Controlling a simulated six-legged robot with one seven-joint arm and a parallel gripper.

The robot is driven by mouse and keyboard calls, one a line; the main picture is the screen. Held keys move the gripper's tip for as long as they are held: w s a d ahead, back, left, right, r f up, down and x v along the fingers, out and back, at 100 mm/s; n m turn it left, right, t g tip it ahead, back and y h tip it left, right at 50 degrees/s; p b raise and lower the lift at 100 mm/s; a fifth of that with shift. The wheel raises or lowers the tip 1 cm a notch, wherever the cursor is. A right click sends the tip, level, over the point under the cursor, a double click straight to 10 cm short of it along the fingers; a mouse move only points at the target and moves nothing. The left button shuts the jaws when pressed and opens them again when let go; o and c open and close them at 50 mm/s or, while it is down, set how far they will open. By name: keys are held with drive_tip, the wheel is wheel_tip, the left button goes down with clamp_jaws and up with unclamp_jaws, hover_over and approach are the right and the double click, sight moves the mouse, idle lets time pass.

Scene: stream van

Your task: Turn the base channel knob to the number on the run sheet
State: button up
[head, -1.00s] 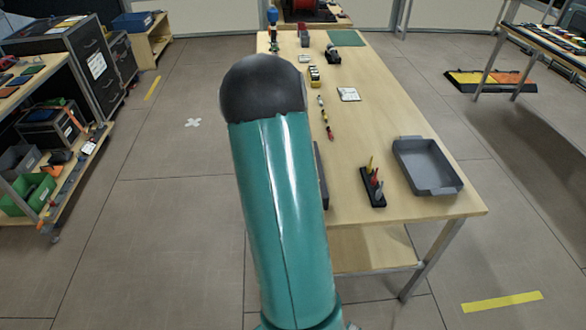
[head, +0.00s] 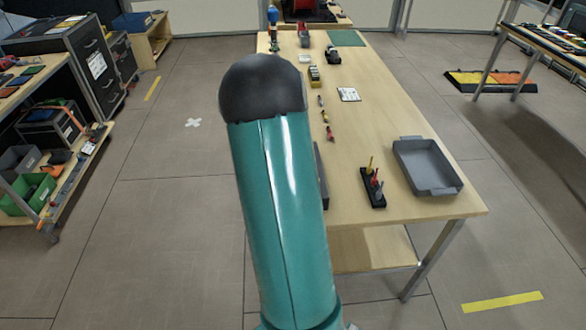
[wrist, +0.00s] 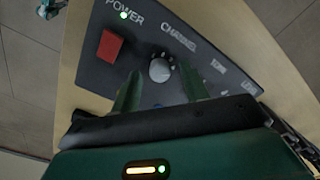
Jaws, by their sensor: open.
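The channel knob (wrist: 161,69) is a round, light grey dial with a dark rim on a dark panel (wrist: 150,35), under the word CHANNEL, with small marks around it. I cannot read its setting. My gripper (wrist: 160,78) is open in the wrist view. Its two fingers point at the panel, one on each side of the knob, with gaps between. I cannot tell how far they stand off the panel. In the head view my arm hides the panel and gripper. A white printed card (head: 348,94) lies on the table; its print is too small to read.
A red switch (wrist: 109,46) and a lit green lamp (wrist: 124,15) sit left of the knob. More lettering is on the right. On the table (head: 385,120) are a grey tray (head: 452,184), a dark rack (head: 372,190) and small tools. Open floor lies left.

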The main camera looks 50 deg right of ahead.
wheel_tip(320, 180, up, 13)
drive_tip(key=shift+r, duration=0.2)
idle(0.6)
drive_tip(key=w+a+r+n+t, duration=0.1)
drive_tip(key=a+r+n, duration=0.3)
drive_tip(key=a, duration=0.7)
drive_tip(key=w+a+r+n+t, duration=0.15)
drive_tip(key=a+r+n, duration=0.25)
drive_tip(key=a, duration=0.7)
drive_tip(key=s+a+n+t, duration=0.1)
drive_tip(key=s+a+n, duration=0.4)
drive_tip(key=a, duration=0.5)
drive_tip(key=s+a+n+t, duration=0.2)
drive_tip(key=s+a+n, duration=0.3)
drive_tip(key=a, duration=0.4)
drive_tip(key=shift+s+a+f+n, duration=0.2)
drive_tip(key=shift+a+n, duration=0.1)
drive_tip(key=shift+a, duration=0.1)
drive_tip(key=shift+c, duration=1)
drive_tip(key=shift+d, duration=0.15)
